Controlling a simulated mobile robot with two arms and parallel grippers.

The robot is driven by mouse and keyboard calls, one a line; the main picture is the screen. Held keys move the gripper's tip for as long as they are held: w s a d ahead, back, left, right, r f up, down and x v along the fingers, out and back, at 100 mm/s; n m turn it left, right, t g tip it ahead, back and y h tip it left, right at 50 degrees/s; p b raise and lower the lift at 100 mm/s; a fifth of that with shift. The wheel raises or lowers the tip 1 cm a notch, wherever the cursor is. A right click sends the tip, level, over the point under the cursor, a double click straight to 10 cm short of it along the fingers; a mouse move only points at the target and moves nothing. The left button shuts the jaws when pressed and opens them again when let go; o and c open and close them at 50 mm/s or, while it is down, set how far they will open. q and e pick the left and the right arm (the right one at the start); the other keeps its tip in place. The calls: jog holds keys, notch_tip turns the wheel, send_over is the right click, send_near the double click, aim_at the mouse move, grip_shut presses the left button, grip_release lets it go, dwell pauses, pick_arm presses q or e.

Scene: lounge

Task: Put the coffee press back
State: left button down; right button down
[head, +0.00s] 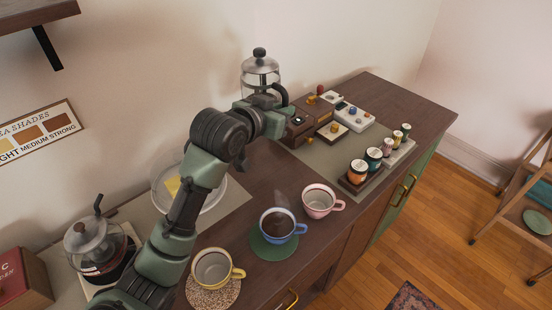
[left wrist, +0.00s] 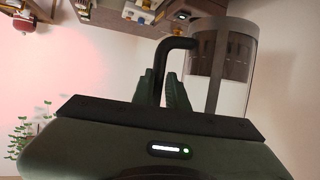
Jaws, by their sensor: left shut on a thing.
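The coffee press (head: 260,72) has a clear glass body, a silver lid with a dark knob and a dark handle. It is upright near the wall at the back of the counter (head: 270,172). My left gripper (head: 280,98) is shut on its handle. In the left wrist view, the fingers of my left gripper (left wrist: 163,88) close around the dark handle, with the glass body of the coffee press (left wrist: 232,65) beside them. The arm hides the press's base in the head view, so I cannot tell whether it touches the counter. My right gripper is not in view.
Three cups, yellow-handled (head: 213,268), blue (head: 278,224) and pink (head: 318,200), line the front. Several jars (head: 374,158) and small blocks occupy the right mat. A round clear dish (head: 213,195) with a yellow patch is left; a grinder (head: 92,243) stands farther left.

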pick_arm(q)
notch_tip(320, 180, down, 16)
jog(key=shift+p, duration=0.5)
jog(key=shift+f, duration=0.1)
jog(key=c, duration=1.8)
grip_release()
jog(key=shift+f, duration=0.25)
jog(key=o, duration=0.4)
jog(key=shift+r, duration=0.2)
jog(key=v, duration=1.2)
jog(key=shift+b, duration=0.45)
jog(key=shift+r, duration=0.1)
